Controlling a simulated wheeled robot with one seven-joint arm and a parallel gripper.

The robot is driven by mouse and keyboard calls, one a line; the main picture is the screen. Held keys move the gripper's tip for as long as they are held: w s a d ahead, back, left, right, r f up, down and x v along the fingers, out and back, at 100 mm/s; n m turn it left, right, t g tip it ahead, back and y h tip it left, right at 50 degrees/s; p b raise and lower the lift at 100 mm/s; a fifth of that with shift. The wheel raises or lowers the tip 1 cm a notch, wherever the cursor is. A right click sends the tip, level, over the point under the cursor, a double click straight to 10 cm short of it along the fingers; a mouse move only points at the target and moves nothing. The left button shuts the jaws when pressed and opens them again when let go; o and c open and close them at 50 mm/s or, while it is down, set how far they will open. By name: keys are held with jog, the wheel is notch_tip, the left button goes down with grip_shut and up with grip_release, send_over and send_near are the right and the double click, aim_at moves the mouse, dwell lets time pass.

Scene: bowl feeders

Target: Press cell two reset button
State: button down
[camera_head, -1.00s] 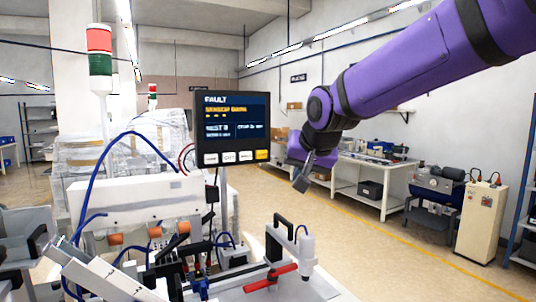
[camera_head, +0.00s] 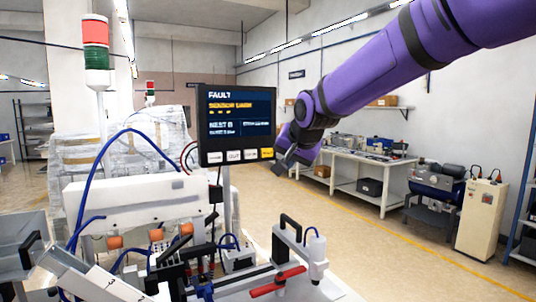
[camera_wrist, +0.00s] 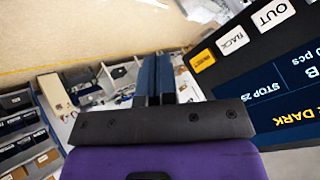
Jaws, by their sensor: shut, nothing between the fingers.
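A dark control panel (camera_head: 237,115) stands on a post at mid-picture, its screen reading FAULT. Along its lower edge runs a row of white buttons with a yellow button (camera_head: 267,153) at the right end. In the wrist view the yellow button (camera_wrist: 203,60) sits beside the white BACK button (camera_wrist: 233,39) and OUT button (camera_wrist: 272,14). The yellow button's label is too small to read. My gripper (camera_head: 284,163) is shut and empty, just right of the panel's lower right corner. In the wrist view its fingers (camera_wrist: 154,75) lie left of the yellow button, apart from it in the picture.
A feeder machine (camera_head: 135,205) with blue hoses and a black-handled fixture (camera_head: 290,235) stand below the panel. A red-and-green signal tower (camera_head: 97,55) rises at left. A workbench (camera_head: 350,170) and a cream cabinet (camera_head: 482,220) stand at right, with open floor before them.

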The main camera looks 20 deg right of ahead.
aim_at(270, 153)
jog(key=shift+w+a, duration=0.25)
jog(key=shift+w, duration=1.05)
jog(key=shift+w+a, duration=0.3)
jog(key=shift+w, duration=1.05)
jog(key=shift+w+a, duration=0.25)
jog(key=shift+w, duration=1.05)
jog(key=shift+w+a, duration=0.1)
jog(key=shift+w, duration=0.3)
jog(key=shift+w+a, duration=0.1)
jog(key=shift+w, duration=0.35)
jog(key=shift+s, duration=0.15)
jog(key=shift+s+d, duration=0.2)
jog(key=shift+s, duration=0.55)
jog(key=s, duration=0.2)
jog(key=s+d, duration=0.1)
jog(key=s, duration=0.2)
